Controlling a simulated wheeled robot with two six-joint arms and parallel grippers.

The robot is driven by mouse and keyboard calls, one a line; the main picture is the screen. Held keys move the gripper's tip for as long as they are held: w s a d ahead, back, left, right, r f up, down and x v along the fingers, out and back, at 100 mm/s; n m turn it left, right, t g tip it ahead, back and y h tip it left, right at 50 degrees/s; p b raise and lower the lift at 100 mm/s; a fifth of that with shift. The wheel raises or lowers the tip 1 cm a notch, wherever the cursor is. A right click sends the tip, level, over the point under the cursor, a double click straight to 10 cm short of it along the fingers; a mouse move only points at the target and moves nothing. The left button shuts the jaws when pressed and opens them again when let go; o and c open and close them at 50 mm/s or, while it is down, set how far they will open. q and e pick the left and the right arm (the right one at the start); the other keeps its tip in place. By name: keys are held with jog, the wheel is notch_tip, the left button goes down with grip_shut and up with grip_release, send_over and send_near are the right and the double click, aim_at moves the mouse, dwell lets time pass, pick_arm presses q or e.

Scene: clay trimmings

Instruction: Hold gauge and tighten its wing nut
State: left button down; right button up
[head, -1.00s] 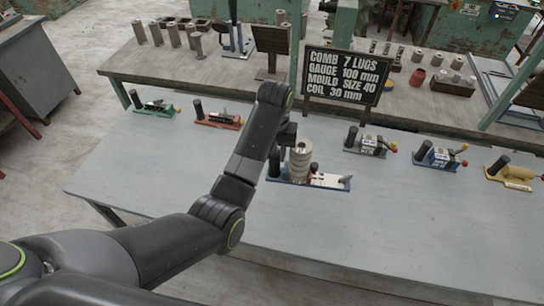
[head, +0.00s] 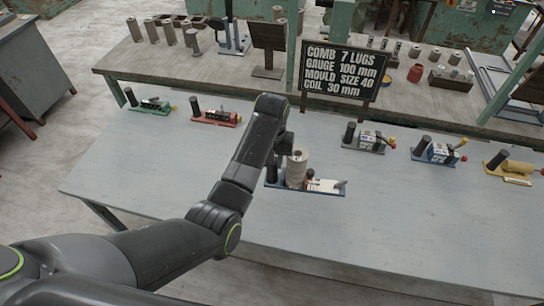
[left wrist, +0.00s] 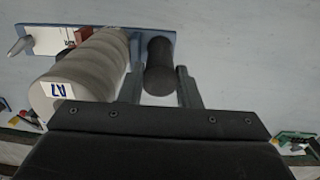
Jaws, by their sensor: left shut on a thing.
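A fixture on a blue base (head: 327,191), apparently the gauge, sits near the middle of the grey bench. It carries a ribbed pale cylinder (head: 297,166), marked A7 in the left wrist view (left wrist: 62,89), a white plate with a small metal lever (head: 340,184), and a black post (left wrist: 158,68). My left gripper (left wrist: 158,88) is shut on the black post, one finger on each side of it. In the head view my own wrist partly hides the post. I cannot make out a wing nut. My right gripper is out of view.
Along the bench's back stand a green fixture (head: 152,106), a red one (head: 216,117), two blue-grey ones (head: 369,140) (head: 439,154) and a yellow one (head: 513,169). A black sign (head: 342,73) stands behind. The bench front (head: 380,235) is clear.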

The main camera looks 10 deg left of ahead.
pick_arm(q)
jog(key=b, duration=0.2)
send_over(272, 183)
jog(key=w, duration=0.2)
jog(key=shift+s+a+f, duration=0.1)
jog(key=shift+s+f, duration=0.05)
jog(key=shift+f, duration=1)
jog(key=shift+s+f, duration=0.1)
jog(key=shift+f, duration=1.05)
jog(key=shift+f+b, duration=0.9)
jog(key=shift+f, duration=1.45)
jog(key=shift+f+b, duration=0.5)
jog(key=shift+f, duration=0.5)
jog(key=shift+r+p, duration=0.1)
jog(key=shift+p, duration=0.3)
jog(key=shift+f, duration=0.25)
